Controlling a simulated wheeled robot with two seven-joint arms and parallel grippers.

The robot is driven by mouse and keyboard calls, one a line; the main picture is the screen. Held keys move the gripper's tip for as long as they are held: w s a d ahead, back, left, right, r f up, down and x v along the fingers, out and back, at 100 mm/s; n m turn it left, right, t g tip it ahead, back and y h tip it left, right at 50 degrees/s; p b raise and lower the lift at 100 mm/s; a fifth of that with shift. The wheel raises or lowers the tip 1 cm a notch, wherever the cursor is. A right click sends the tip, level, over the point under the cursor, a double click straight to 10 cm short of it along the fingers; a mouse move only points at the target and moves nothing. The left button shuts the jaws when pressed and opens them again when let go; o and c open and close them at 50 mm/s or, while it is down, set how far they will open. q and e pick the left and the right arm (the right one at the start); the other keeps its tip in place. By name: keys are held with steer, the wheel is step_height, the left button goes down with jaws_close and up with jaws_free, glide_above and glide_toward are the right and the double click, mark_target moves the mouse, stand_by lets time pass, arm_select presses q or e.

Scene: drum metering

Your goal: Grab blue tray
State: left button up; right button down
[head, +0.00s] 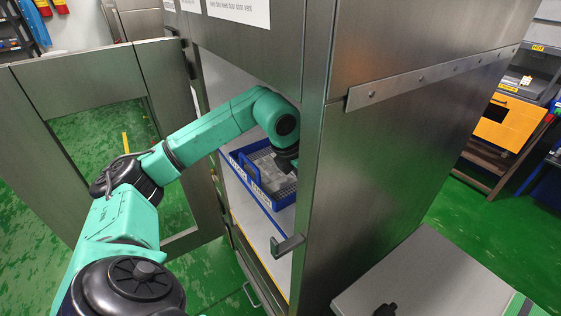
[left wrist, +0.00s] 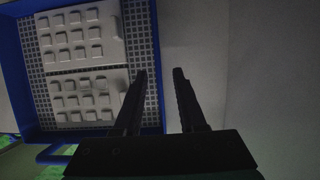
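The blue tray (head: 281,218) sits on a light shelf inside the metal cabinet. It has a mesh floor, white labels on its front wall and a blue handle. In the left wrist view the tray (left wrist: 30,82) fills the left side, with pale moulded blister sheets (left wrist: 84,62) in it. My left arm reaches into the cabinet over the tray; the gripper's fingers are hidden in the head view. In the left wrist view my left gripper (left wrist: 160,72) is open, with the tray's right rim showing between its fingers. I cannot tell whether the fingers touch it. My right gripper is not seen.
The cabinet's side wall (head: 395,170) stands close to the right of my left arm. Its door (head: 95,75) with a window opening is swung open at left. A handle (head: 287,244) juts out near the cabinet's front edge. The shelf (left wrist: 240,60) right of the tray looks bare.

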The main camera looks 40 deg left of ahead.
arm_select(q)
steer(key=x, duration=0.3)
steer(key=shift+f, duration=0.1)
jaws_close()
stand_by(1.2)
